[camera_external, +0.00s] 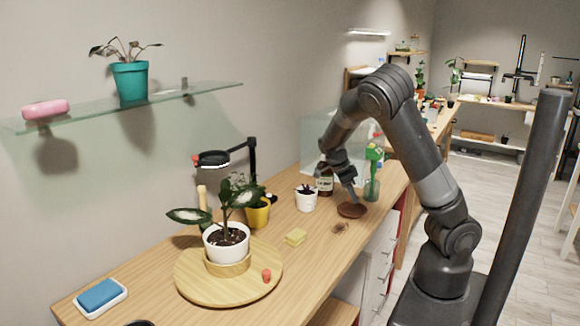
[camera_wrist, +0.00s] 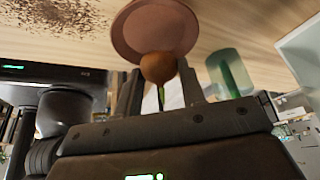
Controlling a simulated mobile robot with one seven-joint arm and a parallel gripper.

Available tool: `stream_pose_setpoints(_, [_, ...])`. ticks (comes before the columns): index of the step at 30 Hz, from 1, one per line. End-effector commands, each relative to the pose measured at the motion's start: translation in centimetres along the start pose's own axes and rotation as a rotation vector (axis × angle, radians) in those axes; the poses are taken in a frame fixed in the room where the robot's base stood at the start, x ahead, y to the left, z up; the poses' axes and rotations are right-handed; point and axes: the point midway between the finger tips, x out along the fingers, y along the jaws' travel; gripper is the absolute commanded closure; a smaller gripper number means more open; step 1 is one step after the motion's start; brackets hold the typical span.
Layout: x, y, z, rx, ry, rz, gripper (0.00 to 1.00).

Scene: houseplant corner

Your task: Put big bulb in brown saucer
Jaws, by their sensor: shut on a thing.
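The big bulb (camera_wrist: 158,67) is brown and round, with a green shoot, and sits between the fingers of my gripper (camera_wrist: 160,88) in the wrist view. The brown saucer (camera_wrist: 150,12) is a round reddish-brown dish lying on the wooden bench. In the wrist view the bulb overlaps the saucer's near rim; I cannot tell whether they touch. In the external view my gripper (camera_external: 353,194) points down just above the saucer (camera_external: 352,211), and the bulb is too small to make out there.
A green translucent container (camera_external: 372,189) stands close beside the saucer.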

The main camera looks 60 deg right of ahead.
Motion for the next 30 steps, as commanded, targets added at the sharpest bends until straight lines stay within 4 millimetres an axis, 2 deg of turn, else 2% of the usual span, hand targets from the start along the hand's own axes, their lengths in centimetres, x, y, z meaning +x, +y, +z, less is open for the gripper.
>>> stream_pose_setpoints(7, [3.1,0.0,1.2,0.002,0.003,0.003,0.85])
stream_pose_setpoints(17, [3.4,0.1,1.4,0.000,0.001,0.001,0.85])
stream_pose_setpoints(18, [3.4,0.0,1.5,0.000,0.001,0.000,0.62])
stream_pose_setpoints(25, [3.4,0.1,1.4,0.000,0.001,0.001,0.43])
stream_pose_setpoints(30, [3.4,0.1,1.4,0.000,0.001,0.001,0.42])
